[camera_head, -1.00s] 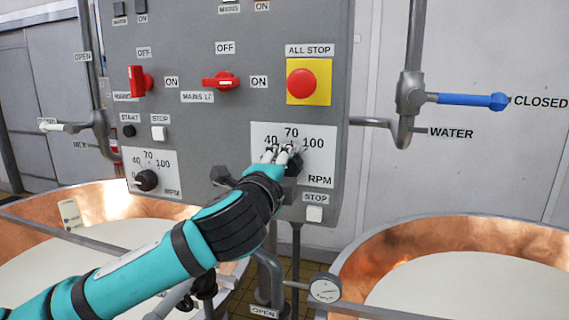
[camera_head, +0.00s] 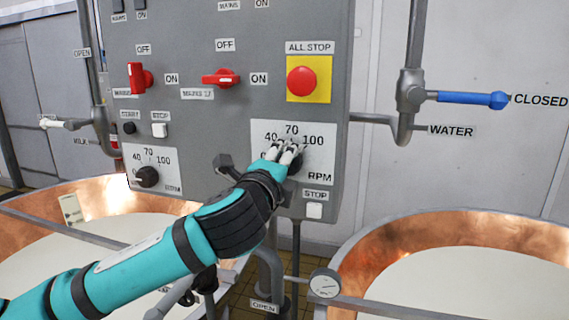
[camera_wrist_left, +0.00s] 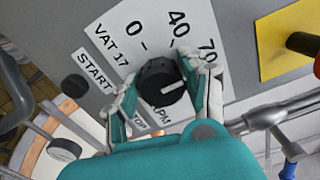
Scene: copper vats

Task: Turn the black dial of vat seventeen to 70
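The black dial (camera_head: 296,166) of vat 17 sits on a white scale plate (camera_head: 318,160) marked 40, 70, 100 and RPM, on the grey panel. In the left wrist view the dial (camera_wrist_left: 158,76) shows close up beside the words VAT 17. Its white mark points right there; I cannot tell exactly which number it meets. My left gripper (camera_head: 286,150) is at the dial, partly covering it. In the wrist view its fingers (camera_wrist_left: 161,72) stand either side of the dial, apart, with a narrow gap on the left. My right gripper is not in view.
A second black dial (camera_head: 147,177) is at the panel's lower left. Red mains switches (camera_head: 220,79) and a red all-stop button (camera_head: 301,82) are above. A white stop button (camera_head: 314,210) is just below the scale. Copper vats (camera_head: 360,245) stand in front.

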